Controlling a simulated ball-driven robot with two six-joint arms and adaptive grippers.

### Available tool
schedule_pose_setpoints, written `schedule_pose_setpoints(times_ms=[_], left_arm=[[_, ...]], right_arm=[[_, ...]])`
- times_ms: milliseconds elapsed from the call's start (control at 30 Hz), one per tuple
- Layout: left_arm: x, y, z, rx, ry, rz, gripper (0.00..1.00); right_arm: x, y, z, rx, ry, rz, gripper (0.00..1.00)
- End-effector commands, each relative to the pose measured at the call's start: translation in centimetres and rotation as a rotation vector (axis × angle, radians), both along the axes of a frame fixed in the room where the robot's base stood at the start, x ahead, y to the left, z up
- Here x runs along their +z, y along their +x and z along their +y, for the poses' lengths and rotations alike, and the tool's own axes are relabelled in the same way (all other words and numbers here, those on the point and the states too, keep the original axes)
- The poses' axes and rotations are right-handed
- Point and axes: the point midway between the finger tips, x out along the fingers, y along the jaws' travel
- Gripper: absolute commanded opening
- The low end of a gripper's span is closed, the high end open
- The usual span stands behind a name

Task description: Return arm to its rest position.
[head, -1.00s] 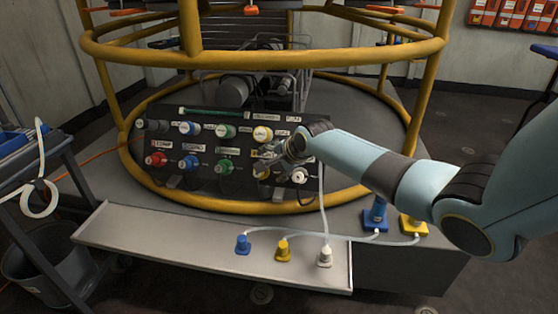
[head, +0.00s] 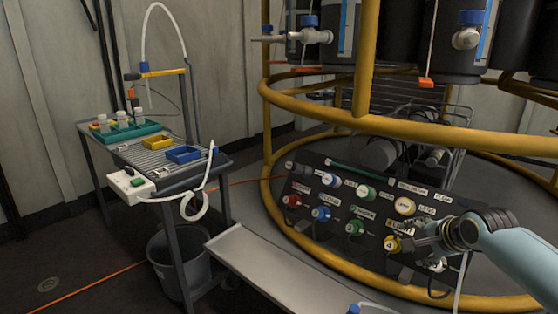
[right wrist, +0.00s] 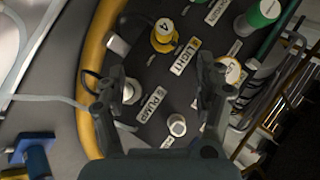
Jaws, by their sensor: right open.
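My right arm (head: 515,255) comes in from the right in the head view, stretched toward the lower right of a dark control panel (head: 335,180). My right gripper (head: 412,243) is beside the yellow knob (head: 392,243). In the right wrist view my right gripper (right wrist: 165,82) has its fingers spread, with the panel behind them. There the yellow knob (right wrist: 163,38) stands beyond the gap, near the LIGHT label (right wrist: 184,57), and a white knob (right wrist: 177,125) shows between the fingers. I see nothing held. My left gripper is not in view.
A yellow ring rail (head: 305,240) surrounds the panel. A grey shelf (head: 270,265) lies in front. A cart (head: 222,195) with trays and a looped white hose (head: 196,205) stands at left, above a bin (head: 182,265). A hose (head: 461,280) hangs below my right gripper.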

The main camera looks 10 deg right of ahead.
Motion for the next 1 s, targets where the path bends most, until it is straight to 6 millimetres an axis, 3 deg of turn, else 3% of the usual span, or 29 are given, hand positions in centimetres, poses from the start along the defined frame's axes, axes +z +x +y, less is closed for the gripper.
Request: schedule_pose_setpoints(times_ms=[133,233,300,500,800,1000], left_arm=[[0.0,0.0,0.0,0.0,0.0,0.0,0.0],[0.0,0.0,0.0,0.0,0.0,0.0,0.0],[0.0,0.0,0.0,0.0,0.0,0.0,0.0],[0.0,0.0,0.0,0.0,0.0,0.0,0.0],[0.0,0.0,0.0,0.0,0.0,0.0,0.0],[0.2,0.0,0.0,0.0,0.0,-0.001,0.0]], right_arm=[[-1.8,-5.4,3.9,0.209,-0.143,0.104,0.7],[-2.5,-12.0,7.6,0.466,-0.305,0.213,0.7],[-2.3,-16.5,9.5,0.638,-0.408,0.282,0.7],[-0.3,-25.3,12.2,0.976,-0.586,0.402,0.7],[3.4,-33.6,13.5,1.297,-0.713,0.508,0.7],[5.0,-37.0,13.7,1.436,-0.751,0.555,0.7]])
